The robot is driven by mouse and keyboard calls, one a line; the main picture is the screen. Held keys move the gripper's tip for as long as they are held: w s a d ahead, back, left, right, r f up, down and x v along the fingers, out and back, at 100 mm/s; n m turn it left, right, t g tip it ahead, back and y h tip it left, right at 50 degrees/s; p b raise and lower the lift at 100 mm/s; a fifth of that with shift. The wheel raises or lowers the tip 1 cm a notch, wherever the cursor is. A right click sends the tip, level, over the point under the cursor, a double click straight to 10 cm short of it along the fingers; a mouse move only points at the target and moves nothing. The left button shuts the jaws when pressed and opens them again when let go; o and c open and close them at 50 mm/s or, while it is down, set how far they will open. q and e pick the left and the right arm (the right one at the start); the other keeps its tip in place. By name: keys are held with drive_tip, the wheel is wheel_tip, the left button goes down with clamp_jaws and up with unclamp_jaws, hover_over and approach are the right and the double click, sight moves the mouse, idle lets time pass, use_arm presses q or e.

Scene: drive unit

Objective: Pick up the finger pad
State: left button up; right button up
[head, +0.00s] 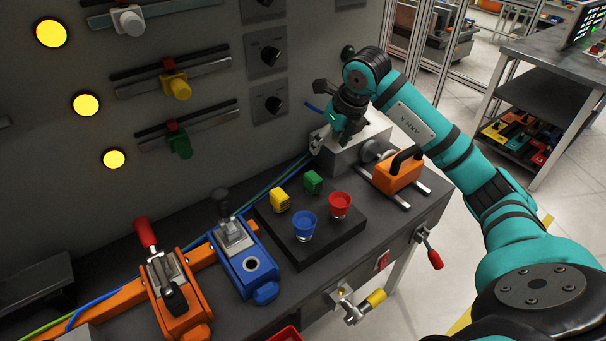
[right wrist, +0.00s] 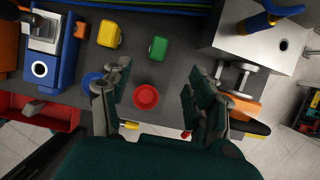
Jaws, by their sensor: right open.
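I cannot tell for sure which thing is the finger pad; no part in view is plainly one. My right gripper (head: 338,132) is at the back right of the bench, over the near side of a grey metal box (head: 360,148). In the right wrist view its two fingers stand wide apart, with nothing between the tips (right wrist: 157,97). A red cup (right wrist: 146,97) shows between them, further down on the bench. A green block (right wrist: 158,48) and a yellow block (right wrist: 109,34) sit beyond. My left gripper is not in view.
A dark tray (head: 325,247) carries the blocks, the red cup and a blue cup (head: 304,226). An orange part with a black handle (head: 398,174) stands at the right. Blue (head: 247,265) and orange (head: 178,305) devices stand at the left. A panel with knobs rises behind.

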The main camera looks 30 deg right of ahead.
drive_tip(key=p, duration=0.2)
approach(314, 176)
drive_tip(key=f, duration=0.1)
drive_tip(key=w+f, duration=0.2)
drive_tip(key=f, duration=0.1)
drive_tip(key=shift+a+p, duration=0.2)
drive_tip(key=shift+p, duration=0.15)
drive_tip(key=shift+p+x, duration=0.3)
drive_tip(key=shift+x, duration=0.5)
drive_tip(key=p+x, duration=0.1)
drive_tip(key=x, duration=0.2)
drive_tip(key=shift+f, duration=0.35)
drive_tip(key=shift+w+f, duration=0.1)
drive_tip(key=shift+f, duration=0.35)
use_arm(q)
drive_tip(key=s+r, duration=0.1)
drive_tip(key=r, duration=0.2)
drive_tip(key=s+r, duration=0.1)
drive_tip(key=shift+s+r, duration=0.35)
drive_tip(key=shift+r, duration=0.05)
use_arm(e)
clamp_jaws()
